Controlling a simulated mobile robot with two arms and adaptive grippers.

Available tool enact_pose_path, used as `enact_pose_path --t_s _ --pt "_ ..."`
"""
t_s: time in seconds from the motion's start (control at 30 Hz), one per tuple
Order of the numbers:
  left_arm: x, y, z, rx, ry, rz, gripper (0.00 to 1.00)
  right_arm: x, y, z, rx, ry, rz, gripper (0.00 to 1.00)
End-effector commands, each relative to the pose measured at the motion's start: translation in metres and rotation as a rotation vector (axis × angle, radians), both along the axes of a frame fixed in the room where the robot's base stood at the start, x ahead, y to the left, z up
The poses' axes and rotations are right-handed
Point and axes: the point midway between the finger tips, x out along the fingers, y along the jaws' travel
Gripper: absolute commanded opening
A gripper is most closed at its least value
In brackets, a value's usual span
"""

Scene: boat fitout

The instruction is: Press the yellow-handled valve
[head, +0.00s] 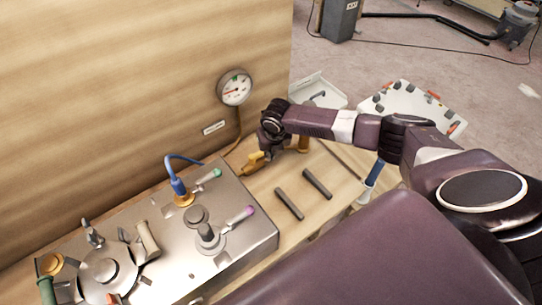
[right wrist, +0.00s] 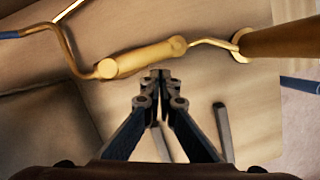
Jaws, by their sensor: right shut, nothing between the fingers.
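A yellow handle (head: 254,160) lies on the wooden bench beside the metal box, partly hidden by my right gripper (head: 268,149). In the right wrist view a yellow cylindrical part (right wrist: 143,58), with thin bent brass pipes at both ends, lies just beyond my fingertips; I take it to be the same valve. My right gripper (right wrist: 160,76) is shut and empty, its tips close to the lower side of the yellow part. I cannot tell whether they touch. My left gripper is not in view.
A metal box (head: 240,213) with several coloured handles and a blue hose (head: 172,162) stands left. A pressure gauge (head: 235,87) is on the wooden wall. Two dark bars (head: 289,203) lie on the bench. A brass post (right wrist: 290,38) stands right of the yellow part.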

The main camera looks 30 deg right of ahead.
Motion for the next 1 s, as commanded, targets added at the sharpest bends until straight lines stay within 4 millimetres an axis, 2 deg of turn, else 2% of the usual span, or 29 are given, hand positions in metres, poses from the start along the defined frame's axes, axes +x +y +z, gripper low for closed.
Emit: enact_pose_path --t_s 0.33,1.0 --pt "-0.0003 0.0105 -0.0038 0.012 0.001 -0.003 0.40 0.0079 -0.0036 0.0003 0.001 -0.001 -0.005 0.00" --pt "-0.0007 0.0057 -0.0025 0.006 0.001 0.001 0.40 0.0116 -0.0049 0.0042 0.000 -0.008 -0.006 0.00"
